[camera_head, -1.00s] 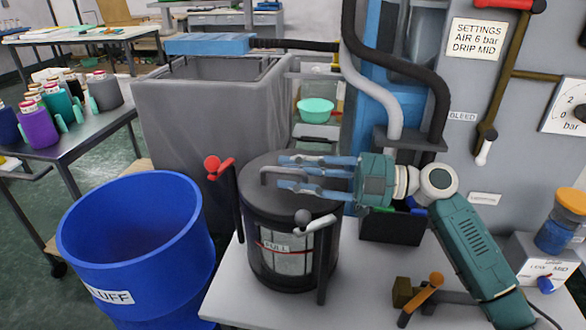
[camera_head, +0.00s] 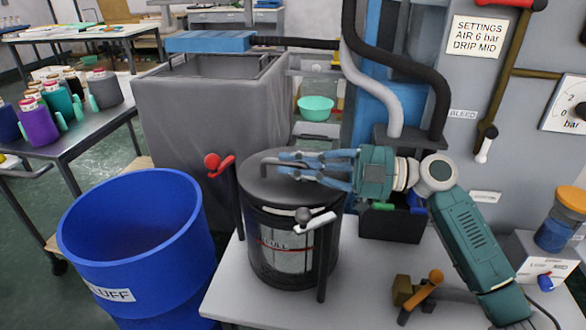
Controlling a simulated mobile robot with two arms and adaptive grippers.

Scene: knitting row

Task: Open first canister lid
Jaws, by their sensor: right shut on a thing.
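The canister (camera_head: 289,246) is a dark upright drum with a lighter front panel marked FULL, standing on the grey table. Its dark lid (camera_head: 275,192) lies flat on top and carries a bar handle (camera_head: 268,162). Latch levers stand beside it: one with a red knob (camera_head: 212,161) at the left, one with a grey-white grip (camera_head: 315,222) at the front. My right gripper (camera_head: 285,165) reaches in from the right, just above the lid, with its blue fingers shut on the lid handle. Whether the lid has parted from the rim is hard to tell. My left gripper is not in view.
A blue bin (camera_head: 135,240) marked FLUFF stands left of the canister.

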